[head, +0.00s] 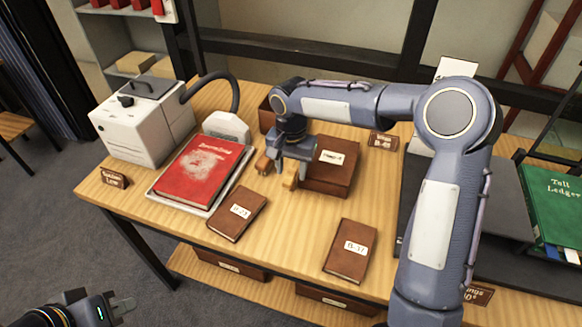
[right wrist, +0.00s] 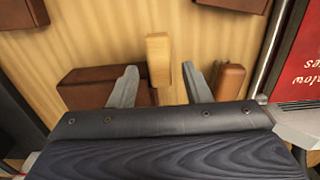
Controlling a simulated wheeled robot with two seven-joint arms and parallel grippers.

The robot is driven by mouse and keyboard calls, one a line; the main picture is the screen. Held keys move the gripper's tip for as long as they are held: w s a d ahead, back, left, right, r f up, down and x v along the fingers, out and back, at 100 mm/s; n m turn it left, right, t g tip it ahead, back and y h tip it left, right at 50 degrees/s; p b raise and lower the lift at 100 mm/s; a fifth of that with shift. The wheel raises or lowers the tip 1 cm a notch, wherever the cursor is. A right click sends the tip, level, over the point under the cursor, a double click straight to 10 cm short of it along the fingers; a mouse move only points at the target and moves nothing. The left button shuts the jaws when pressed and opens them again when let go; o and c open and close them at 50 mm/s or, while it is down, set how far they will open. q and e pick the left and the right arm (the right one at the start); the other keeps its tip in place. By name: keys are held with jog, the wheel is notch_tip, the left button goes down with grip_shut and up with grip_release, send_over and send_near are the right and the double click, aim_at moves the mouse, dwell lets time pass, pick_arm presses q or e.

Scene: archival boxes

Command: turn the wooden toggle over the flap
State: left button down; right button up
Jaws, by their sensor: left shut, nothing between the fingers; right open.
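A pale wooden block, which looks like the toggle (right wrist: 158,58), stands between the spread fingers of my right gripper (right wrist: 160,68) in the right wrist view, with a gap on either side. In the head view the toggle (head: 290,176) shows just below my right gripper (head: 280,166), beside the brown labelled box (head: 341,177). A darker brown block (right wrist: 230,80) lies just outside the right-hand finger. I cannot make out the flap; the wrist housing hides the lower part of the close view. My left gripper (head: 122,304) is shut and empty at the bottom left, away from the table.
A red book (head: 205,165) lies in a tray left of my right gripper, by a white machine (head: 143,130). Two brown labelled cases (head: 237,213) (head: 349,250) lie toward the front edge. A green ledger (head: 553,207) is far right. Bare wood lies between the cases.

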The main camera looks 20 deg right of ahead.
grip_shut()
dwell(0.3)
